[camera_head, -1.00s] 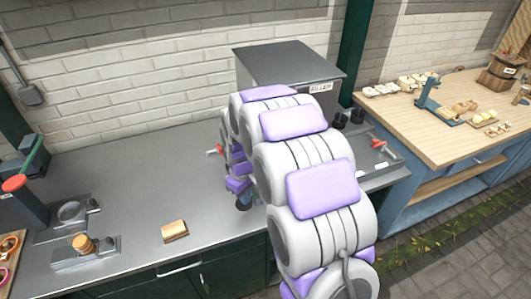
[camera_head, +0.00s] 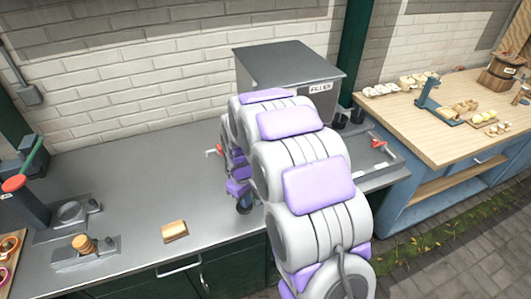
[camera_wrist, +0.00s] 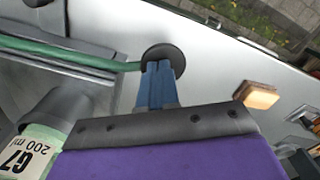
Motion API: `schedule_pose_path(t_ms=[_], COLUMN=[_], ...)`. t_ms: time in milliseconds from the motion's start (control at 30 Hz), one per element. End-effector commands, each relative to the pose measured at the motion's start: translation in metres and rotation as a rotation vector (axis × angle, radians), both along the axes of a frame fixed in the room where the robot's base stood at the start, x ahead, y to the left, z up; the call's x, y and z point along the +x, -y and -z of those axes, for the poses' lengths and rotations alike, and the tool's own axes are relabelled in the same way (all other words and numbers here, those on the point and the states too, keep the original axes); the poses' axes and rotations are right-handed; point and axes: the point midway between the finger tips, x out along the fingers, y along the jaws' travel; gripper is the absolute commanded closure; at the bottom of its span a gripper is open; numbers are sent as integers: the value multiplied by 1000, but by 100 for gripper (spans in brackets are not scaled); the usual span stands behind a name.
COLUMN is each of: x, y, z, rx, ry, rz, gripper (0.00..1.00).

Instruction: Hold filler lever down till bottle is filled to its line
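The grey filler (camera_head: 285,68), labelled FILLER, stands on the counter behind my arm. In the wrist view, a green rod, apparently the filler lever (camera_wrist: 75,54), runs in from the left to a dark round knob (camera_wrist: 172,52). My gripper (camera_wrist: 155,72) has its blue fingers together, with the tips against or just over the knob; contact is hard to tell. The bottle (camera_wrist: 38,145), pale green with a "G7 200 ml" label, is at the lower left under a grey cylindrical part. Its fill line and liquid level cannot be made out. My arm hides the bottle in the head view.
A tan block (camera_head: 174,231) lies on the grey counter (camera_head: 140,185). A small device with a red knob (camera_head: 14,184) stands at the left. A blue bench (camera_head: 450,130) with a wooden top and small items is at the right. The counter's middle is mostly clear.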

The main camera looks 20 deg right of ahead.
Motion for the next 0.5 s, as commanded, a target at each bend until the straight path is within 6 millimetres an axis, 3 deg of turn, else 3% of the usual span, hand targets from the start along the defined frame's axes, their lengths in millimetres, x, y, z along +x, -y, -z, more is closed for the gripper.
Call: schedule_pose_path(t_ms=[500], x=[0], y=[0], z=[16], rx=[0], ry=[-1], rz=[0], gripper=[100])
